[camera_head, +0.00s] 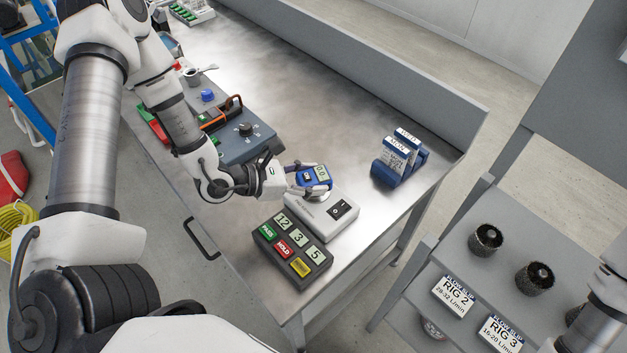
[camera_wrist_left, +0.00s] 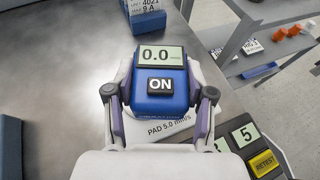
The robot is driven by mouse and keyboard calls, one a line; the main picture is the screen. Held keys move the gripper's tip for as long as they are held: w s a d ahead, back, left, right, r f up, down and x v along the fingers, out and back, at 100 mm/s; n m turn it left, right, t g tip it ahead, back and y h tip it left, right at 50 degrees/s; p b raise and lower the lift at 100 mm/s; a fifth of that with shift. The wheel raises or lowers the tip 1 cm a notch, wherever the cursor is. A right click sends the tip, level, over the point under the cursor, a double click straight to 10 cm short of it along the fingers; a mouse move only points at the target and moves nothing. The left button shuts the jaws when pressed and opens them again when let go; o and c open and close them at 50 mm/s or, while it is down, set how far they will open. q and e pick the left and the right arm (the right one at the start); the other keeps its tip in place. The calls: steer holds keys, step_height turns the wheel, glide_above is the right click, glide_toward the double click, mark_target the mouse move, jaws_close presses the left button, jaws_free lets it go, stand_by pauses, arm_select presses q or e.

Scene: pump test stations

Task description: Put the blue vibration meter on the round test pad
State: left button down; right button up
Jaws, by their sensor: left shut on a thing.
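The blue vibration meter (camera_head: 320,177) is between the fingers of my left gripper (camera_head: 308,178), which is shut on it. In the left wrist view the meter (camera_wrist_left: 160,92) shows 0.0 on its display and an ON button, with a finger on each side. The white test unit (camera_head: 335,222) stands on the bench below; its round test pad (camera_head: 318,195) is mostly hidden by the meter and gripper. The meter is over the pad, but I cannot tell whether they touch. The unit's label (camera_wrist_left: 165,130) reads PAD 5.0 mm/s. My right gripper is out of view.
A dark button panel (camera_head: 291,251) with PASS, HOLD and RETEST keys lies in front of the unit. Blue card holders (camera_head: 400,160) stand right, and a blue-grey box with a knob (camera_head: 243,140) stands behind the gripper.

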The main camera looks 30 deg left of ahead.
mark_target(313, 181)
arm_select(q)
steer(key=shift+w+a, duration=0.2)
steer(key=shift+w, duration=0.35)
steer(key=shift+w+a, duration=0.15)
steer(key=shift+w, duration=0.35)
step_height(313, 181, down, 4)
steer(key=shift+w+r+p, duration=0.1)
steer(key=shift+r+p, duration=0.1)
steer(key=shift+p, duration=0.35)
steer(key=shift+w+f, duration=0.1)
steer(key=shift+f+b, duration=0.15)
steer(key=shift+b, duration=0.15)
steer(key=shift+c, duration=2)
jaws_free()
